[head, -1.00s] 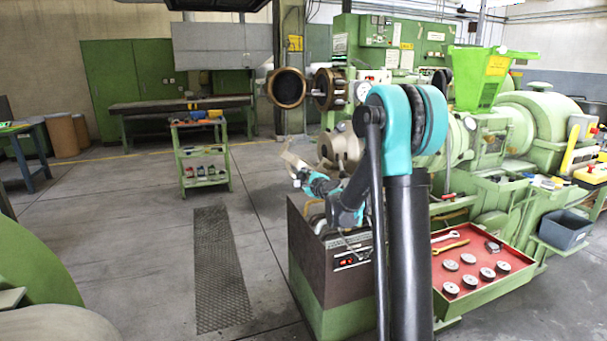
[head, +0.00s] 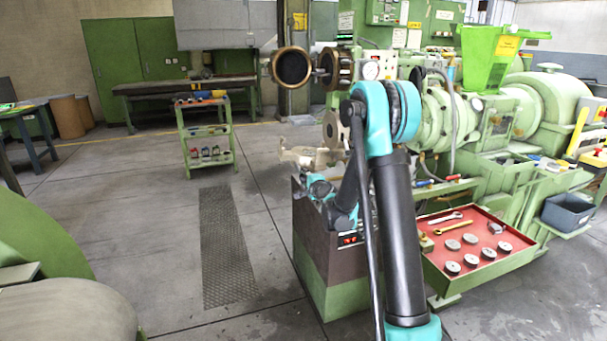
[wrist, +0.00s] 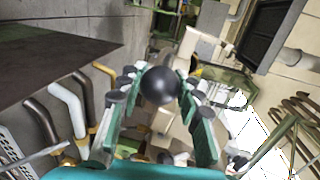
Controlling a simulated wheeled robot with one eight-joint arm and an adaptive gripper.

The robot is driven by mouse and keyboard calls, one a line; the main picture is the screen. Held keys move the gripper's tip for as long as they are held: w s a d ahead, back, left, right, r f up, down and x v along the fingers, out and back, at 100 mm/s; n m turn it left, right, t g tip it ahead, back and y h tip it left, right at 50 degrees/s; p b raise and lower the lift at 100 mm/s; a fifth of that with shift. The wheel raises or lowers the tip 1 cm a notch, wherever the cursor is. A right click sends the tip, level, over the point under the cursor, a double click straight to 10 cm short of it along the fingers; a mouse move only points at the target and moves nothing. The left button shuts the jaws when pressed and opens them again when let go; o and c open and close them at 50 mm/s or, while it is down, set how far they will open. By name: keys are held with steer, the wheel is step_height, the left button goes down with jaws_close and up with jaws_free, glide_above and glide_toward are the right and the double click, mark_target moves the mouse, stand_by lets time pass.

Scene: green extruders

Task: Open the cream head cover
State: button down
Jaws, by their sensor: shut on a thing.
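The cream head cover (head: 312,157) shows in the head view at the front end of the green extruder, left of my arm. It lies roughly level there, and my arm hides its right side. In the wrist view, a black ball knob (wrist: 160,85) sits between the fingers of my gripper (wrist: 158,88), which are shut on it. Cream parts (wrist: 188,45) show behind the knob; how they join it is not clear. In the head view my fingertips are too small to make out beside the cover.
A brown and green cabinet (head: 318,262) stands below the cover. A red tray (head: 490,262) with several round metal pieces is to the right. A green shelf cart (head: 207,135) stands at the left, with clear floor around it. In the wrist view, bent pipes (wrist: 68,105) are at the left.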

steer(key=shift+d+f+n, duration=0.15)
steer(key=shift+f+n, duration=0.35)
steer(key=shift+f, duration=0.4)
steer(key=c, duration=1)
jaws_free()
steer(key=v, duration=1.2)
